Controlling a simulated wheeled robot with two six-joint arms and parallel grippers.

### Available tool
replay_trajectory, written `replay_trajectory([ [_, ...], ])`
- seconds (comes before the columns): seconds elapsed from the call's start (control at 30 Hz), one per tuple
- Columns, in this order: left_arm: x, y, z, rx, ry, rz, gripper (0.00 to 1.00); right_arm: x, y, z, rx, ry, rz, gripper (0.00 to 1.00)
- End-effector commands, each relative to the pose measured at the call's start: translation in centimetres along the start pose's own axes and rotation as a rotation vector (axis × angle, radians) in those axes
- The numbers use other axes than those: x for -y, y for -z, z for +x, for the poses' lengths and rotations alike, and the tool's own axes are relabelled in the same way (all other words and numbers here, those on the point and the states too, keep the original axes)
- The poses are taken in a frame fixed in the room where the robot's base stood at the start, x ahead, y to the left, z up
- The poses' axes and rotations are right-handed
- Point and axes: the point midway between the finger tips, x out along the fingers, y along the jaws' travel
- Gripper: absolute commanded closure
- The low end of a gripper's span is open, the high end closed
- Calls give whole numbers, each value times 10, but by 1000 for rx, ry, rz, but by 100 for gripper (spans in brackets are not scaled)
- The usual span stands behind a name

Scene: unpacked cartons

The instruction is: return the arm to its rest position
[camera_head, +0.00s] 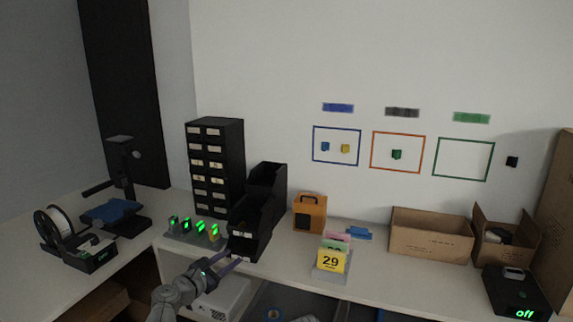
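My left arm (177,293) comes in from the bottom left over the front edge of the table. My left gripper (232,261) is just in front of the black open bins (249,243). Its two fingers look spread with nothing visible between them. I cannot tell whether a fingertip touches the front bin. My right gripper is not in view.
A black drawer cabinet (215,168) stands behind the bins. Small devices with green lights (185,225) stand to the left. An orange box (309,213), a yellow card marked 29 (330,262) and an open carton (430,240) stand to the right.

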Motion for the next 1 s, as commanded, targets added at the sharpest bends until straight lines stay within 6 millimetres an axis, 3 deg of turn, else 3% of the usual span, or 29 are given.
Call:
replay_trajectory([
  [0.17,63,-5,7,-50,191,287,60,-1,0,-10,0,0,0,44],
  [0.3,135,-1,2,-84,441,638,60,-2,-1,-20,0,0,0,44],
  [0.4,196,11,-18,-88,709,984,60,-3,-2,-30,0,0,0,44],
  [0.53,250,34,-62,-52,1093,1415,60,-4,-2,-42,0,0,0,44],
  [0.63,267,48,-98,-4,1371,1671,60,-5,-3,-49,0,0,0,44],
  [0.8,269,58,-144,72,1737,1925,60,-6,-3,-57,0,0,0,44],
  [1.0,263,59,-165,112,1922,2019,60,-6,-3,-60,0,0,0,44],
])
